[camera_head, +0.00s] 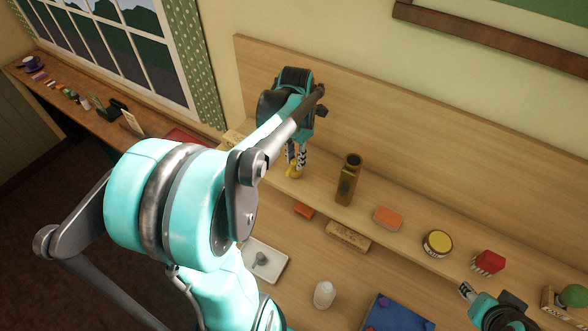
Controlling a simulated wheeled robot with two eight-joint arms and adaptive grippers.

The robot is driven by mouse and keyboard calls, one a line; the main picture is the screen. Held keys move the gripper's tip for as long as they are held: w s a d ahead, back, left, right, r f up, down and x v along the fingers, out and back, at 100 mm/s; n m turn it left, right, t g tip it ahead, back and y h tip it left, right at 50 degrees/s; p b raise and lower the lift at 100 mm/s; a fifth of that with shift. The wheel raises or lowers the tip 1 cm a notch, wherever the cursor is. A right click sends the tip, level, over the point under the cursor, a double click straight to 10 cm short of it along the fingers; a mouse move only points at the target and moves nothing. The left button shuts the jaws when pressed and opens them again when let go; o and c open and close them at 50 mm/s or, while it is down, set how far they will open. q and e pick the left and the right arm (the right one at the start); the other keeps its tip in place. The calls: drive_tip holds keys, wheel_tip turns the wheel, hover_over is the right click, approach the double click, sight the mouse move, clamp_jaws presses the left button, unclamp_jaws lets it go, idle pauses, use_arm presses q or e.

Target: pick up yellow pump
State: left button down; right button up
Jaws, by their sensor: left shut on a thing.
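The yellow pump (293,172) shows as a small yellow shape on the wooden shelf at the back, left of the brown bottle-like object. My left gripper (296,161) reaches down to it from above and is shut on it. The fingers hide much of the pump, and I cannot tell whether it still touches the shelf. My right gripper (467,289) is at the lower right, in front of the shelf. Its fingers are small in view, and I cannot tell whether they are open or shut.
On the shelf right of the pump stand a brown bottle-like object (349,180), an orange block (388,218), a yellow-topped round tin (437,243) and a red-and-white box (488,262). Below are a white tray (277,276), a white bottle (324,294) and a blue mat (396,318).

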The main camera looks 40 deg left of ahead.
use_arm(q)
drive_tip(key=shift+r, duration=0.45)
drive_tip(key=shift+r+p, duration=0.1)
drive_tip(key=shift+p, duration=0.25)
wheel_tip(320, 180, up, 6)
drive_tip(key=p, duration=0.4)
